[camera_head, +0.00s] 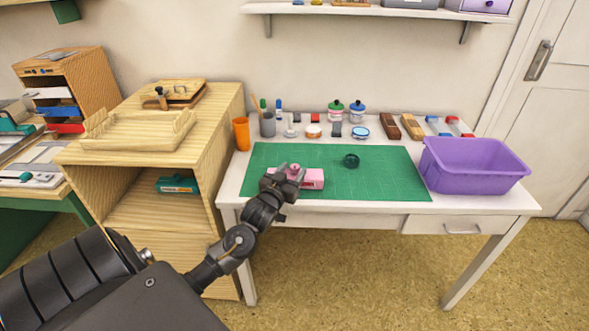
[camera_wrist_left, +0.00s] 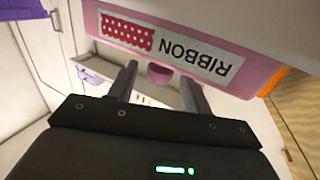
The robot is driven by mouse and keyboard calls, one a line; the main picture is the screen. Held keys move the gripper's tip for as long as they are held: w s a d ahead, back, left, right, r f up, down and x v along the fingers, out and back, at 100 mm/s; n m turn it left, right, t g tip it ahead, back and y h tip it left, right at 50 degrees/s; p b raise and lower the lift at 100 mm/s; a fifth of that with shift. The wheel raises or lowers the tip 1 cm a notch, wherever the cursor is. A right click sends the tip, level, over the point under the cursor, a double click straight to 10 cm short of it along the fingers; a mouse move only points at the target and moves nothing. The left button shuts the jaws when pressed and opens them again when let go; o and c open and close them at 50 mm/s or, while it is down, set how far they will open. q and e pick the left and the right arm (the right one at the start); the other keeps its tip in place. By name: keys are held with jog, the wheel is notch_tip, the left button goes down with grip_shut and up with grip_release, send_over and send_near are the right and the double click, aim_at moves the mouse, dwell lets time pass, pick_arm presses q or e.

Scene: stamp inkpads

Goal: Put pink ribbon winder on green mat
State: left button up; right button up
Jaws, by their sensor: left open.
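The pink ribbon winder (camera_head: 314,179) is a small box near the front left of the green mat (camera_head: 385,180) on the white table. It appears to rest on the mat in the head view. Its label reads RIBBON, upside down, in the left wrist view (camera_wrist_left: 215,25). The winder's contact with the mat is hidden in the wrist view. My right gripper is out of view.
A dark green round item (camera_head: 351,160) sits on the mat to the right of the winder. A purple bin (camera_head: 474,181) stands at the table's right. An orange cup (camera_head: 241,134) and several jars and pads line the back. The mat's right part is clear.

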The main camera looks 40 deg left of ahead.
pick_arm(q)
jog(key=v, duration=0.9)
jog(key=shift+s, duration=0.4)
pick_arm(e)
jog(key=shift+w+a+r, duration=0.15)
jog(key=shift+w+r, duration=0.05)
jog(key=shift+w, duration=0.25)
pick_arm(q)
jog(key=shift+d, duration=0.1)
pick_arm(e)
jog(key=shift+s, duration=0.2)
